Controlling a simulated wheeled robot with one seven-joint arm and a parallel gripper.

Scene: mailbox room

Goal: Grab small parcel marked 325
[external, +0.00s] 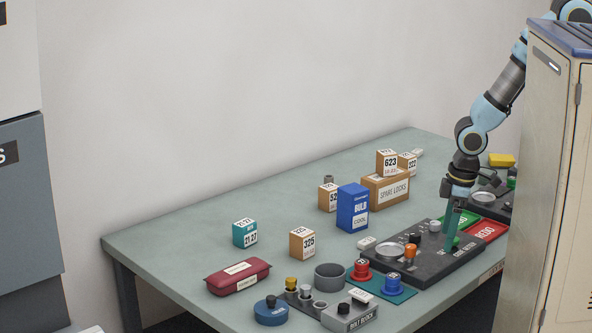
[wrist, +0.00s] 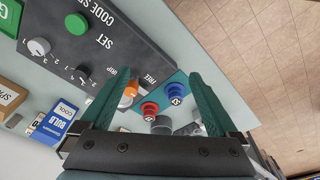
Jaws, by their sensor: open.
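The small parcel marked 325 (external: 303,243) is a tan-orange box with a white label. It stands on the table left of the middle in the external view, apart from its neighbours. I cannot make it out in the wrist view. My gripper (external: 451,232) is over the dark control panel (external: 408,262), to the right of the parcel and well away from it. In the wrist view my gripper (wrist: 146,75) shows two green fingers spread wide, with nothing held between them.
A blue bulb box (external: 352,208), a teal box marked 2107 (external: 245,233), a red case (external: 238,277) and a grey cup (external: 329,276) stand around the parcel. A spare locks box (external: 386,190) is farther back. A tall locker (external: 562,180) blocks the right front.

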